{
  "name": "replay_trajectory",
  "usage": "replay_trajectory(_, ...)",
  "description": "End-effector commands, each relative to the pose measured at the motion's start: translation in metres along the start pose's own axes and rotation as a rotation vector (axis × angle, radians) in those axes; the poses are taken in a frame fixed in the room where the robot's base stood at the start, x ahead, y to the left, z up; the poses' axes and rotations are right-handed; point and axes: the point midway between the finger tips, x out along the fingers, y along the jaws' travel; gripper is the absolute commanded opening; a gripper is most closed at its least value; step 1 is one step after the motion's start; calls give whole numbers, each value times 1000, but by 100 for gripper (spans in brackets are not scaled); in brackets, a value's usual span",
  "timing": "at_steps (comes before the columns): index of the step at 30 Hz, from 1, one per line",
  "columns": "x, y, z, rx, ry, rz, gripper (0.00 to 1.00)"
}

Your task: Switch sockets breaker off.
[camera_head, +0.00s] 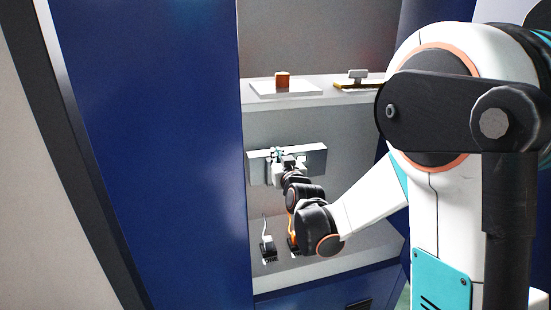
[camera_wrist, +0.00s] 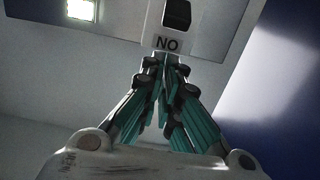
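A light grey breaker panel (camera_head: 313,160) is on the back wall of the rack bay, below the shelf. My gripper (camera_head: 278,154) is in front of its middle and hides part of it. In the wrist view, a dark switch (camera_wrist: 177,14) sits in a pale housing above a label (camera_wrist: 167,44) that reads "NO" in this view. My gripper (camera_wrist: 166,62) points at this label, with its teal fingers converging and their tips together, nothing visible between them. I cannot tell if the tips touch the housing. The sockets breaker's name is not readable.
A bright square (camera_wrist: 80,9) is on the panel's left in the wrist view. The shelf (camera_head: 335,97) above holds a tray with an orange block (camera_head: 282,80) and a small grey object (camera_head: 357,76). Small black items (camera_head: 268,248) stand below. A blue wall (camera_head: 160,150) bounds the left.

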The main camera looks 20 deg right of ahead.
Motion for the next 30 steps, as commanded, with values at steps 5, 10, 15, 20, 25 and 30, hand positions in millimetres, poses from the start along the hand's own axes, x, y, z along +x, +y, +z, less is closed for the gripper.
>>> replay_trajectory(5,-12,-2,32,-3,-88,-18,0)
replay_trajectory(10,-14,-2,33,-4,-87,-18,0)
replay_trajectory(15,-14,-3,34,-5,-86,-19,0)
replay_trajectory(20,-15,-4,35,-6,-84,-21,0)
replay_trajectory(25,-15,-6,36,-5,-76,-23,0)
replay_trajectory(30,-14,-8,33,-5,-68,-25,0)
